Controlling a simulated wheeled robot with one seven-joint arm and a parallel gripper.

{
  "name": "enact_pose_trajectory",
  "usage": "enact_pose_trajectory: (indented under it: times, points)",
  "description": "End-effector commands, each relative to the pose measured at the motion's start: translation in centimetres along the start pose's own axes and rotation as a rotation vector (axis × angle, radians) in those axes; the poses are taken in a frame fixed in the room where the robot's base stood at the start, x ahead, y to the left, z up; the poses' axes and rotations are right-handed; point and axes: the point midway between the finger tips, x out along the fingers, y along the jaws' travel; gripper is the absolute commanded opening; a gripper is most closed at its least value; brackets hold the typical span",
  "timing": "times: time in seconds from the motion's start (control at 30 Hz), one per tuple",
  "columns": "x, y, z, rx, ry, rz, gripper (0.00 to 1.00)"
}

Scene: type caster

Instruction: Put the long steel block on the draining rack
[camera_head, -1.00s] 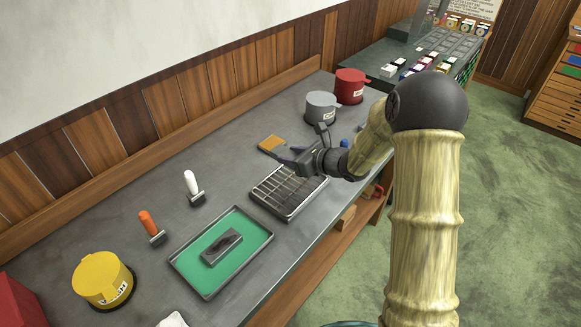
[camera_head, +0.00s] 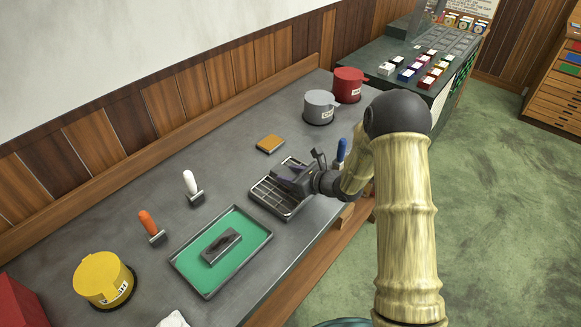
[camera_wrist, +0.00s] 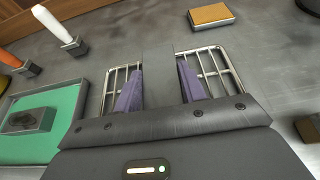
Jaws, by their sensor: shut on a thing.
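My gripper (camera_head: 284,178) hangs over the draining rack (camera_head: 264,198), a wire grid in a shallow tray. In the wrist view the two purple fingers of my gripper (camera_wrist: 160,85) are shut on the long steel block (camera_wrist: 158,68), a plain grey bar. The bar lies across the middle of the rack (camera_wrist: 212,68) in that view, with wires showing on both sides. I cannot tell whether the block touches the wires. In the head view my gripper hides the block and part of the rack.
A green-lined tray (camera_head: 250,262) with a dark-topped block (camera_head: 222,246) stands in front of the rack. An orange-topped pad (camera_head: 270,144), grey pot (camera_head: 320,107) and red pot (camera_head: 349,84) stand behind. A blue-handled thing (camera_head: 341,150) is right.

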Motion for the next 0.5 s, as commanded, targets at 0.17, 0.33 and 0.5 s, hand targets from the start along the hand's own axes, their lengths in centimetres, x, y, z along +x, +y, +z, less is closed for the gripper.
enact_pose_trajectory:
  times: [0.17, 0.33, 0.5]
  points:
    - [0.35, -0.07, -0.48, -0.002, -0.008, -0.002, 0.0]
    - [0.35, -0.03, -0.46, -0.003, -0.008, -0.001, 0.0]
    - [0.38, -0.15, -0.79, -0.002, -0.008, -0.003, 0.0]
